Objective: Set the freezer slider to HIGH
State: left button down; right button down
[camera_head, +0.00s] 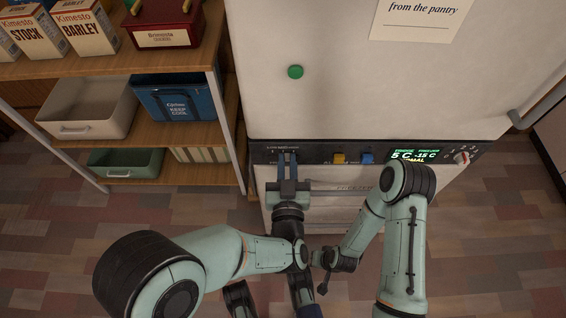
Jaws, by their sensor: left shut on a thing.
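The fridge's dark control panel (313,153) runs across the lower front. My left gripper (288,158) is at the panel's left end, below a row of small markings. Its fingers are shut on what appears to be the slider knob, which they hide. The slider's exact setting cannot be read. The display (413,156) reads 5 C and -15 C, with a partly hidden word ending like NORMAL. My right arm is folded at the right. Its far end reaches down behind my left wrist, and its fingers cannot be made out.
A yellow control (338,158) and a blue control (367,158) sit right of my left gripper. A dial (461,157) is at the panel's right end. A wooden shelf (110,64) with boxes and bins stands left.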

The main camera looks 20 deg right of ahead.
pick_arm(q)
jog(key=shift+s+d, duration=0.15)
jog(key=shift+d, duration=0.35)
jog(key=shift+s+d, duration=0.15)
jog(key=shift+d, duration=0.35)
jog(key=c, duration=1.1)
grip_release()
jog(key=shift+d, duration=0.1)
pick_arm(e)
jog(key=shift+w+r, duration=0.15)
jog(key=shift+w, duration=0.1)
pick_arm(q)
jog(key=p+v, duration=0.7)
jog(key=v, duration=0.6)
jog(key=shift+s+p, duration=0.15)
jog(key=shift+p, duration=0.25)
pick_arm(e)
jog(key=s+a+r+n+g+y, duration=0.1)
jog(key=s+a+r, duration=0.4)
jog(key=r, duration=0.5)
jog(key=s+g, duration=0.1)
jog(key=s, duration=0.1)
jog(key=shift+s+a+y, duration=0.15)
jog(key=shift+s+y, duration=0.15)
jog(key=shift+s, duration=0.05)
